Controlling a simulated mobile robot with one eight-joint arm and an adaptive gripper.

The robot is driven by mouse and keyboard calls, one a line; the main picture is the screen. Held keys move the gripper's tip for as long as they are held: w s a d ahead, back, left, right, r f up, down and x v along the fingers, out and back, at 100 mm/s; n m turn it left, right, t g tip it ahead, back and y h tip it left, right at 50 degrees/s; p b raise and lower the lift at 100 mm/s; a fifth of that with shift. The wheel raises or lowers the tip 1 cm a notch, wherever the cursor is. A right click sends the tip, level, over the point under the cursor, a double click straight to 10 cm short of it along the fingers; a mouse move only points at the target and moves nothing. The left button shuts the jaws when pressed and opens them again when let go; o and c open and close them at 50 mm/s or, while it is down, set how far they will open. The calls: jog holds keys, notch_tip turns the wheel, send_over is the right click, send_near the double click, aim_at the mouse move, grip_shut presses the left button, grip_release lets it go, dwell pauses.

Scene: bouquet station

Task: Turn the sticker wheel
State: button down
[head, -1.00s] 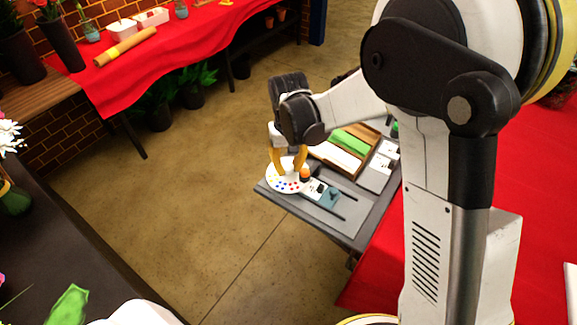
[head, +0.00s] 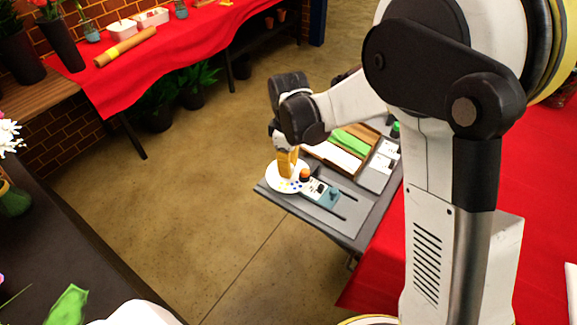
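The sticker wheel (head: 275,180) is a round white disc with coloured dots along its edge. It lies flat at the left end of a grey board on the small table. My gripper (head: 287,174) points down over the wheel, its yellow fingers low at the disc's middle. The fingers overlap in this view, so the gap between them and anything they hold are hidden. I cannot tell whether the fingertips touch the wheel. An orange knob (head: 305,175) stands just right of the wheel.
A blue-grey block (head: 333,195) sits on the grey board (head: 318,211), right of the wheel. Behind it lies a wooden tray (head: 315,148) with green and white strips. A grey panel (head: 376,172) lies to the right. Open floor (head: 190,220) lies left of the table.

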jog(key=n, duration=0.5)
jog(key=shift+n, duration=0.3)
dwell(0.4)
jog(key=c, duration=1.2)
grip_release()
jog(key=shift+o, duration=0.2)
notch_tip(320, 180, up, 12)
